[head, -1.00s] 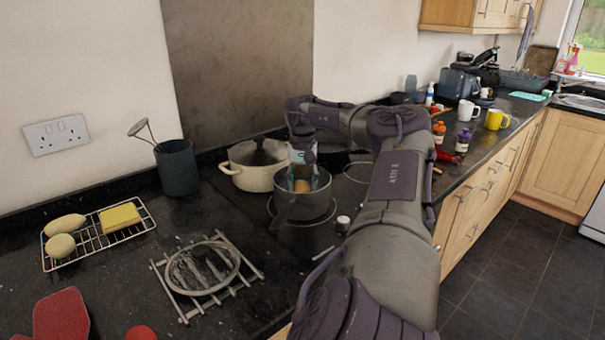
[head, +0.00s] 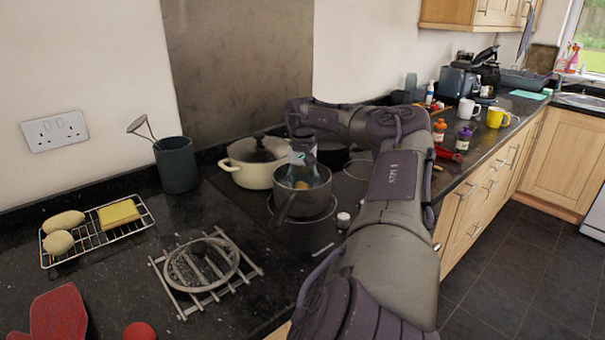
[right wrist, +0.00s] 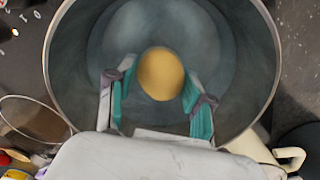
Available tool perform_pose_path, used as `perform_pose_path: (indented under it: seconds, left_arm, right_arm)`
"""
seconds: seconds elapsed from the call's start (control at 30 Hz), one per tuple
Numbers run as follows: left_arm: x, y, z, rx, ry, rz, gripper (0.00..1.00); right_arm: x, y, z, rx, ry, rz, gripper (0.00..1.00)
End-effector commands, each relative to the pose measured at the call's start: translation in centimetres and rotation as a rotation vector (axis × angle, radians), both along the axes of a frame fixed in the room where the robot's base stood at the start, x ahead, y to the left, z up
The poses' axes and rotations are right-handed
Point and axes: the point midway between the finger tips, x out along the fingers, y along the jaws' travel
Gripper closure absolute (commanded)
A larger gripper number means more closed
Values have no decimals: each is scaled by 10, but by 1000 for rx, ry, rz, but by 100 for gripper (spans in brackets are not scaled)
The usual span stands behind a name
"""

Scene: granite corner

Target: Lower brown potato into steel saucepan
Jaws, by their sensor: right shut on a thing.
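The steel saucepan (head: 300,205) stands on the hob, its handle pointing toward the front left. My right gripper (head: 303,178) reaches down into its mouth from above. In the right wrist view the potato (right wrist: 161,74) sits between the two teal-padded fingers (right wrist: 157,90), inside the circle of the saucepan's wall (right wrist: 262,60). The gripper is shut on it. I cannot tell whether the potato touches the pan's bottom. My left gripper is out of view.
A cream pot (head: 251,176) with a lid stands close behind and left of the saucepan. A glass lid (head: 203,266) lies on a metal trivet (head: 250,271). A wire rack (head: 97,239) at left holds two potatoes and a yellow sponge. A dark utensil pot (head: 177,165) stands behind.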

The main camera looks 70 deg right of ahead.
Motion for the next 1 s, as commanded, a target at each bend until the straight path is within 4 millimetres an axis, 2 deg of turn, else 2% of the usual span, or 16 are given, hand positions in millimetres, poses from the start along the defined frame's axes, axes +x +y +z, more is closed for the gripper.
perform_pose_path:
  seconds: [1.0]
  left_arm:
    - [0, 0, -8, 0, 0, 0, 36]
  right_arm:
    - [0, 0, -12, 0, 0, 0, 84]
